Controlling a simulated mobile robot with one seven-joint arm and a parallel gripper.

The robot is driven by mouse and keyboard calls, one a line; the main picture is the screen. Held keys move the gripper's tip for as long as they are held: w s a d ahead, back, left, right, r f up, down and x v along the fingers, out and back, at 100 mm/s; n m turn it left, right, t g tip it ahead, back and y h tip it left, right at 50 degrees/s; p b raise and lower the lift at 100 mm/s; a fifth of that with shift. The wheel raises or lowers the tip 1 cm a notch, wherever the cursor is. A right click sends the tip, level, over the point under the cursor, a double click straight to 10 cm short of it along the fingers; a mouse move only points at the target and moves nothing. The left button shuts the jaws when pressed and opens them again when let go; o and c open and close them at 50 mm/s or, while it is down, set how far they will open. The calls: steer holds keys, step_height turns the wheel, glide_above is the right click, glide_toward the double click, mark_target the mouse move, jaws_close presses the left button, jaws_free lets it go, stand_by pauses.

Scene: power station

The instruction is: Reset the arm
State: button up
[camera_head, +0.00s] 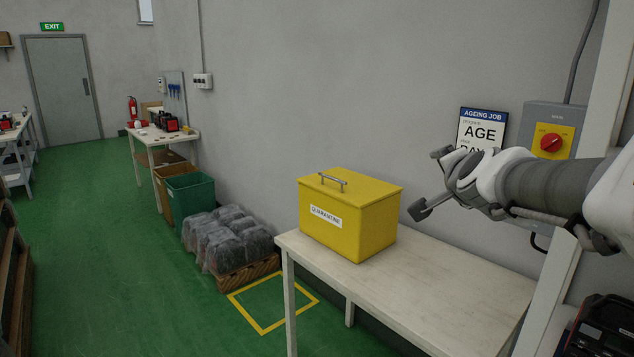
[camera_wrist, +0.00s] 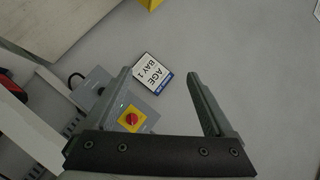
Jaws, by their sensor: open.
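My gripper (camera_head: 428,182) is at the right of the head view, raised above the table and to the right of the yellow quarantine box. Its jaws are apart, with nothing visible between them. In the wrist view the two fingers of my gripper (camera_wrist: 165,85) stand apart, with the grey wall behind them. My arm (camera_head: 545,185) reaches in from the right edge of the head view, in front of the wall.
The yellow box (camera_head: 350,220) stands on a pale table (camera_head: 415,295). A switch box with a red knob (camera_head: 551,143) and an AGE sign (camera_head: 482,128) are on the wall near my arm. Wrapped bags (camera_head: 225,240) sit on a pallet. Green floor (camera_head: 110,250) is open at left.

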steer(key=s+a+f+n+g+y, duration=0.2)
steer(key=s+a+f+n+y, duration=0.15)
steer(key=s+a+n, duration=0.35)
steer(key=s+a+f+n+g, duration=0.1)
steer(key=s+f+n+g, duration=0.4)
steer(key=s, duration=0.6)
steer(key=s+a+f+n+g, duration=0.2)
steer(key=s+f, duration=0.6)
steer(key=s, duration=0.2)
step_height(320, 180, up, 12)
steer(key=p, duration=1.2)
steer(key=shift+d+r+h, duration=0.15)
steer(key=shift+r+h, duration=0.1)
steer(key=shift+h, duration=0.1)
steer(key=shift+c, duration=1)
steer(key=shift+w, duration=0.15)
